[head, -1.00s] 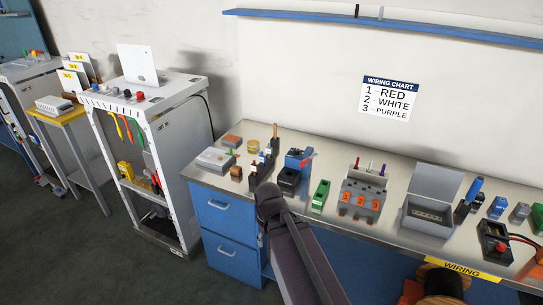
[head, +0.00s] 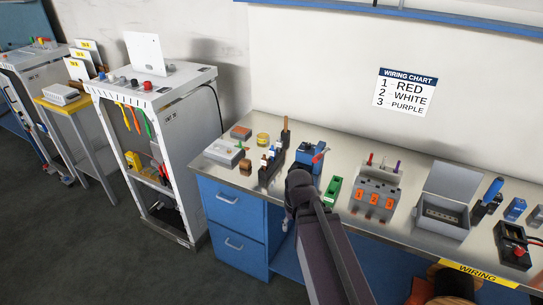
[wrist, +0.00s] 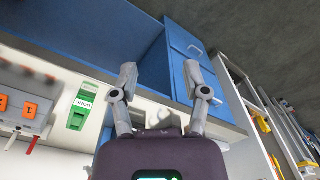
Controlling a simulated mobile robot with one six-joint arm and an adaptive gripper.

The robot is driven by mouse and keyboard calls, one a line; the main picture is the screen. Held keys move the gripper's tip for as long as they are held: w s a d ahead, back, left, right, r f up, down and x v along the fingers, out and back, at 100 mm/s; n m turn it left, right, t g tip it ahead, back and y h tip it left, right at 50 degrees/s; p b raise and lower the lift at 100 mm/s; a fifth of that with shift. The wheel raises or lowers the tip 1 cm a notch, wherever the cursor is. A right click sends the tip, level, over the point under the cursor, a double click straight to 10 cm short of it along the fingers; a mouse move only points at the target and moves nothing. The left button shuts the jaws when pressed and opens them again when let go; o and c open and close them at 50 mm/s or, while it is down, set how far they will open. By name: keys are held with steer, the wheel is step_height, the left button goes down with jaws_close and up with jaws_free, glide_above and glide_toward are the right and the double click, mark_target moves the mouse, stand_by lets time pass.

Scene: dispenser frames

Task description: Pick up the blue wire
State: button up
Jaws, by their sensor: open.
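A black rack (head: 268,174) near the left end of the bench holds several small upright pieces. A tiny blue one (head: 263,163) shows among them, but it is too small to tell surely as the blue wire. In the wrist view no blue wire shows. My gripper (wrist: 162,90) is open there, with nothing between its two grey fingers. The fingers lie over the bench's front edge and the blue drawers. In the head view my dark arm covers the bench front right of the rack and hides most of my gripper.
A grey block (head: 375,188) with orange number tiles carries red, white and purple pieces. A green box (head: 333,191) stands left of it. An open grey box (head: 444,204) stands to its right.

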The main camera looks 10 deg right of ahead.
steer(key=w+n+t+y+b, duration=0.2)
steer(key=w+t, duration=0.1)
steer(key=w, duration=0.9)
steer(key=n+t+y+b, duration=0.2)
steer(key=t, duration=0.6)
glide_toward(272, 146)
steer(key=v, duration=0.3)
steer(key=shift+s+d+f, duration=0.1)
steer(key=shift+s+d, duration=0.05)
steer(key=shift+s, duration=0.2)
steer(key=shift+w+f+b, duration=0.1)
steer(key=shift+b, duration=0.2)
steer(key=b+x, duration=0.4)
steer(key=x, duration=0.4)
steer(key=shift+w, duration=0.2)
steer(key=shift+b+x, duration=1.25)
steer(key=shift+x, duration=1.45)
